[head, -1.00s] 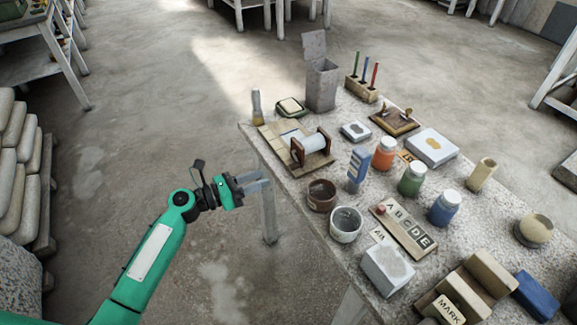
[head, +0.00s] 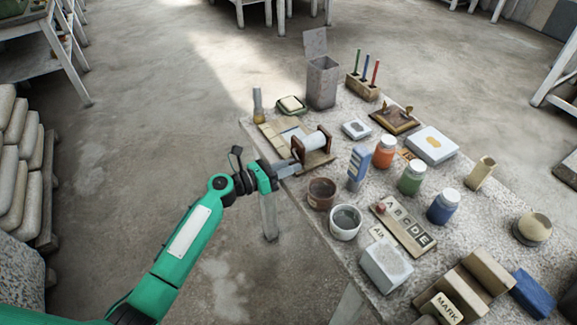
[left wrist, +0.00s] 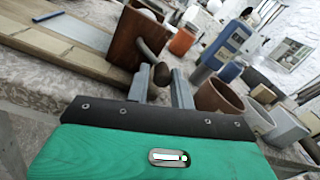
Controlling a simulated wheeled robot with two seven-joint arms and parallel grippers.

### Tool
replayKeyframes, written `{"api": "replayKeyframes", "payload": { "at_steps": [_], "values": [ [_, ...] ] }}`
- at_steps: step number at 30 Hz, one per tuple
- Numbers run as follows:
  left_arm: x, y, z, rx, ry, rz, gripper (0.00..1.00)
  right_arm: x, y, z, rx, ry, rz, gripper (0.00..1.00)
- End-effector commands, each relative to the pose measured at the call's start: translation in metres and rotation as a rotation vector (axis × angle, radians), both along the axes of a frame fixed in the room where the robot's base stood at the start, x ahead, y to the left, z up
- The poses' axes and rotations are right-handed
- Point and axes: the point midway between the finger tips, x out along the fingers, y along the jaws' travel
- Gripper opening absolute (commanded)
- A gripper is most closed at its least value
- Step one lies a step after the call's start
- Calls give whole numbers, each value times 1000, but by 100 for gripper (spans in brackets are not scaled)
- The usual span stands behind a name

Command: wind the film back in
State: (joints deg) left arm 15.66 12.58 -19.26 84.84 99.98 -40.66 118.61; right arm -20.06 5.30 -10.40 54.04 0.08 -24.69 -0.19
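The film winder is near the table's far left edge in the head view, with a white roll (head: 315,147) between two brown wooden end plates. In the left wrist view the near end plate (left wrist: 128,38) stands upright, and a dark crank with a round knob (left wrist: 161,73) sticks out from it. A pale flat strip (left wrist: 78,32) lies on the wooden base to its left. My left gripper (head: 294,168) is at the winder's near side. Its two fingers (left wrist: 160,88) are apart, with the knob between or just beyond them; contact cannot be told. My right gripper is not in view.
Paint jars and a lettered board (head: 405,228) are further right. Free floor lies left of the table.

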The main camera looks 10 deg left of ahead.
Motion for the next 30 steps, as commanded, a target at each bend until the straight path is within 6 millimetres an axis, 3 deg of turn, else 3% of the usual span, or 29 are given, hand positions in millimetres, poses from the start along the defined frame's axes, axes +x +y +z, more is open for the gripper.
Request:
{"api": "replayKeyframes", "payload": {
  "at_steps": [1,3,17,24,30],
  "values": [
    [0,0,0,0,0,-1,10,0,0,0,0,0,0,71],
    [0,0,0,-1,0,-2,0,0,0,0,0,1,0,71],
    [2,0,0,24,-42,1,0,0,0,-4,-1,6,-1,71],
    [6,3,-5,148,-218,3,0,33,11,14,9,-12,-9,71],
    [9,4,-6,206,-300,4,0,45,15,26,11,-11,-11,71]
  ]
}}
